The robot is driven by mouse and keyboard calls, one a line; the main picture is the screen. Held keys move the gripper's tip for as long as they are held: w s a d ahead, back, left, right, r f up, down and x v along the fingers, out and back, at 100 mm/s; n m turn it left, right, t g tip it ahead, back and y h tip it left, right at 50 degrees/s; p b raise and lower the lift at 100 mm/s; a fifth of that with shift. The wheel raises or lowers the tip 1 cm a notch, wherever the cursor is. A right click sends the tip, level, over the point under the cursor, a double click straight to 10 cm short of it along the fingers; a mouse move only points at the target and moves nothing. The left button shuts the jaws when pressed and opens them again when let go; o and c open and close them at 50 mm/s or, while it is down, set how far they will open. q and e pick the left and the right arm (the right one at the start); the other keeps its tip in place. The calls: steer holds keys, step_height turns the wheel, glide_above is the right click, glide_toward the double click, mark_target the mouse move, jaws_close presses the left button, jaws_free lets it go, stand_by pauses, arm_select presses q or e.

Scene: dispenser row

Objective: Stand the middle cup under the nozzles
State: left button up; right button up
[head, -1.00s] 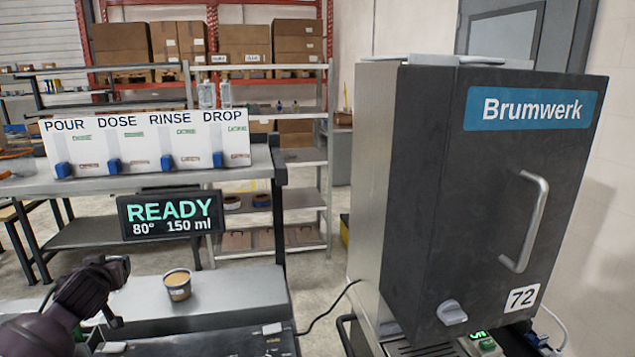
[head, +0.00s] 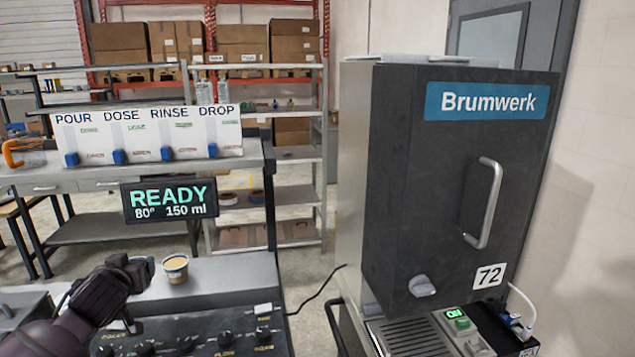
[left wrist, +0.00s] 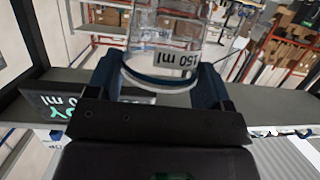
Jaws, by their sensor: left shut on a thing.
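My left gripper (head: 144,272) is above the grey counter, left of a tan-filled cup (head: 176,270) that stands upright there. In the left wrist view its two fingers (left wrist: 160,88) are shut on a clear cup (left wrist: 163,60) with a dark blue band and a "150 ml" marking. That clear cup cannot be made out in the head view, and I cannot tell whether it is the middle one. The Brumwerk machine (head: 440,190) stands at the right with its door shut. Its drip grate (head: 412,338) shows below; no nozzles are visible. My right gripper is not in view.
A black knob panel (head: 200,335) lies in front of the counter. A READY display (head: 170,200) hangs over the counter. A white POUR/DOSE/RINSE/DROP board (head: 148,137) stands on the bench behind. A dark cable runs between counter and machine.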

arm_select(q)
steer(key=s+d+f+m+h+b, duration=0.1)
steer(key=s+d+f, duration=0.3)
steer(key=d, duration=0.8)
steer(key=s+d+f+m+t+h+b, duration=0.1)
steer(key=s+d+f+m+h, duration=0.2)
steer(key=s+d, duration=0.6)
steer(key=d+f+h, duration=0.1)
steer(key=d, duration=0.2)
steer(key=shift+d, duration=0.35)
steer(key=shift+s, duration=0.1)
